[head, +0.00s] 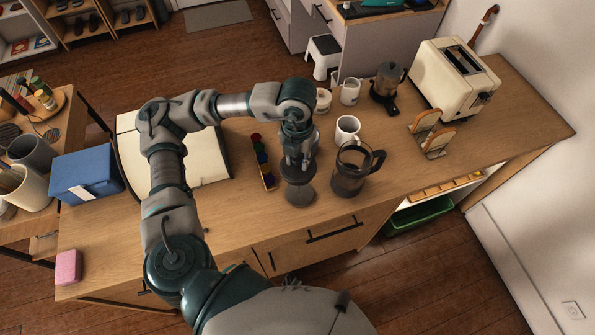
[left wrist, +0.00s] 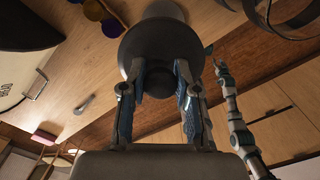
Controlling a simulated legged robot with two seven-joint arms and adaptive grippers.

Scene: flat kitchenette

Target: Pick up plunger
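The plunger (head: 299,193) is a dark round lid with a knob on top and a disc below, upright over the counter's front part, left of the French press jug (head: 350,171). My left gripper (head: 296,160) points down at its top. In the left wrist view the plunger's round lid (left wrist: 165,40) fills the upper middle, and its knob lies between the two fingers of my left gripper (left wrist: 160,85). The fingers stand close on both sides; whether they press on it is unclear. A slim jointed arm of mine shows at right there; its gripper is too small to read.
A white mug (head: 347,129) stands behind the jug. A narrow box of coloured balls (head: 262,162) lies left of the plunger. A moka pot (head: 387,82), toaster (head: 452,78) and toast rack (head: 431,135) stand to the right. A blue box (head: 86,175) is at left.

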